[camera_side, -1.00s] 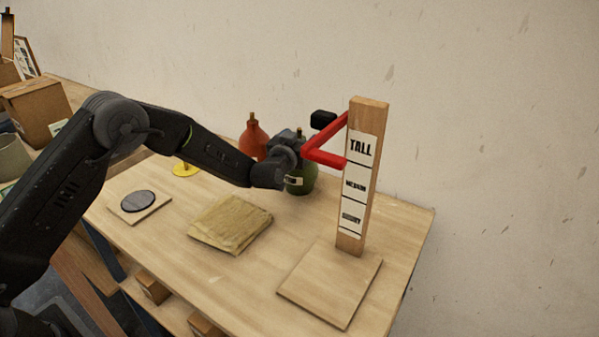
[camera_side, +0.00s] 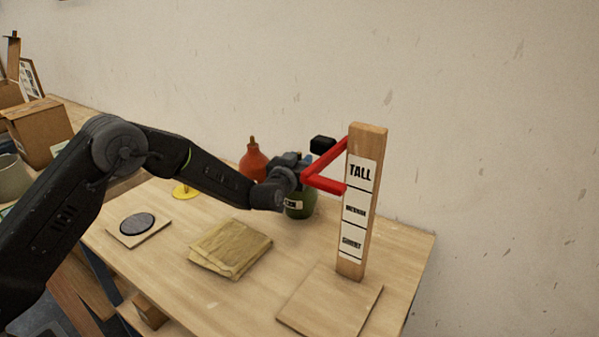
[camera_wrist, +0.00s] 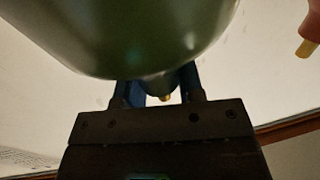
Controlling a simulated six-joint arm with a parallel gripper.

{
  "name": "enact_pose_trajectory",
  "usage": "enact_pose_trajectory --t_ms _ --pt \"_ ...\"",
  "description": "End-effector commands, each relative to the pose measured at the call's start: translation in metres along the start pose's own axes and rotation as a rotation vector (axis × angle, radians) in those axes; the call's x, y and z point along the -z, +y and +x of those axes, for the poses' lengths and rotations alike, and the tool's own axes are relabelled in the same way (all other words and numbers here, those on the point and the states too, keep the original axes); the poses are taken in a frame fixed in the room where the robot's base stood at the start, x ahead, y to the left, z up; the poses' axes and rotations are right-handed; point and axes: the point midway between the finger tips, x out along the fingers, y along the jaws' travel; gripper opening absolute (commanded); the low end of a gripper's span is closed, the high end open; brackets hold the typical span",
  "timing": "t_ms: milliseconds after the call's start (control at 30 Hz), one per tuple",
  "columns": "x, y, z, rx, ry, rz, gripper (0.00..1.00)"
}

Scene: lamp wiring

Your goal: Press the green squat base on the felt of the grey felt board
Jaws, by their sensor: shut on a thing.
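The green squat base (camera_side: 301,206) is a rounded bottle shape with a pale label, partly hidden behind my wrist in the side view. My gripper (camera_side: 297,172) is at its top. In the wrist view the green body (camera_wrist: 140,40) fills the upper part, and the blue fingers of my gripper (camera_wrist: 160,90) are shut at its narrow neck. I cannot tell whether the base touches the table. The grey felt board (camera_side: 152,239) is a pale wooden square at the left of the table. Its round dark grey felt (camera_side: 137,224) is bare.
A red base (camera_side: 253,164) stands close left of the green one. A wooden post marked TALL (camera_side: 375,200) on a square foot (camera_side: 330,303) stands at right, beside a red bracket (camera_side: 325,183). A folded cloth (camera_side: 230,248) and yellow disc (camera_side: 184,191) lie on the table.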

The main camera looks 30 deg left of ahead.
Motion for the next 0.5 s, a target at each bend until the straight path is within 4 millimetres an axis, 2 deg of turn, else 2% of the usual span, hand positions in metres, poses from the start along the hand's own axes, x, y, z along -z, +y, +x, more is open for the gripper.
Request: enact_pose_trajectory --t_ms 300,500 --pt "0.06 0.0 0.0 0.001 0.013 -0.004 0.0" --pt "0.089 0.0 0.0 0.001 0.013 -0.004 0.0"
